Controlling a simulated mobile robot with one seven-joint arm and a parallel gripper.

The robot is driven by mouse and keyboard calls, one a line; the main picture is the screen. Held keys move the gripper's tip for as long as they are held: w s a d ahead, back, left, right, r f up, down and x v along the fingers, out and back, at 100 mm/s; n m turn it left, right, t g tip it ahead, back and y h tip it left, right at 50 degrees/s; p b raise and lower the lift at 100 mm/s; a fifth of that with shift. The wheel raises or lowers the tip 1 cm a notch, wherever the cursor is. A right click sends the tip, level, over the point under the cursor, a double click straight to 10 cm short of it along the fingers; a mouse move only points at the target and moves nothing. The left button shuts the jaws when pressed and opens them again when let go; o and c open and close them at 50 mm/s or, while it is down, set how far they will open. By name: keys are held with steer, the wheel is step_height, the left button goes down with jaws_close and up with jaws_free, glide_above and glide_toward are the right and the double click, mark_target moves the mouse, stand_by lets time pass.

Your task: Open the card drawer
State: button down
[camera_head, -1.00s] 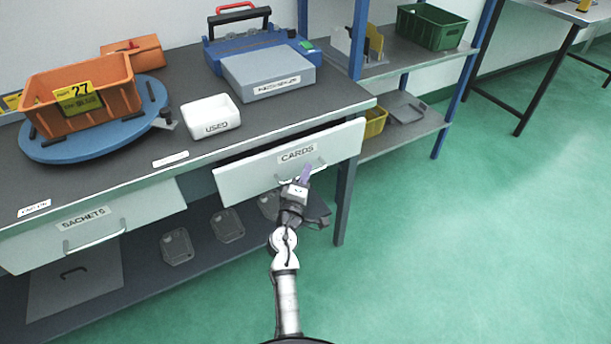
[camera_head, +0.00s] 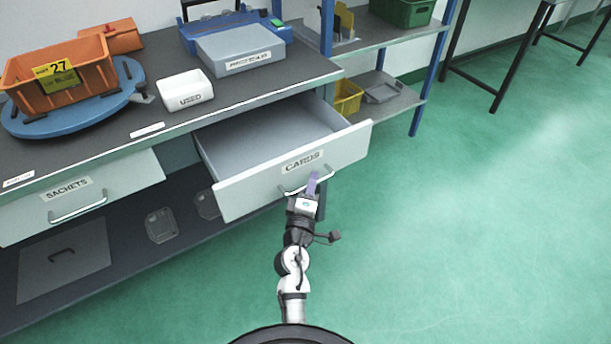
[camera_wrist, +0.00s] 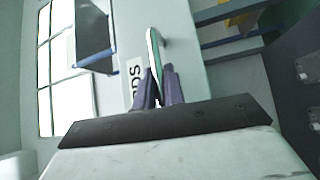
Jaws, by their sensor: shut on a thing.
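The card drawer (camera_head: 345,150) is white with a CARDS label and stands pulled well out of the bench. The part of its inside that shows looks empty. Its bar handle (camera_head: 325,181) is on the front below the label. My gripper (camera_head: 312,184) is at the right part of this handle, its purple fingers closed on it. In the wrist view my gripper's fingers (camera_wrist: 158,85) lie on both sides of the handle (camera_wrist: 153,48), with part of the label beside them.
The SACHETS drawer (camera_head: 110,186) is shut at the left. On the bench top (camera_head: 110,120) are a white USED tray (camera_head: 186,92), an orange bin (camera_head: 62,80) on a blue turntable (camera_head: 70,118), and a grey box (camera_head: 240,48). Green floor (camera_head: 470,230) is clear at the right.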

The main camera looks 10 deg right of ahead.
steer(key=shift+s+d, duration=0.35)
steer(key=shift+s, duration=0.25)
steer(key=c, duration=1.5)
jaws_free()
steer(key=shift+a, duration=0.1)
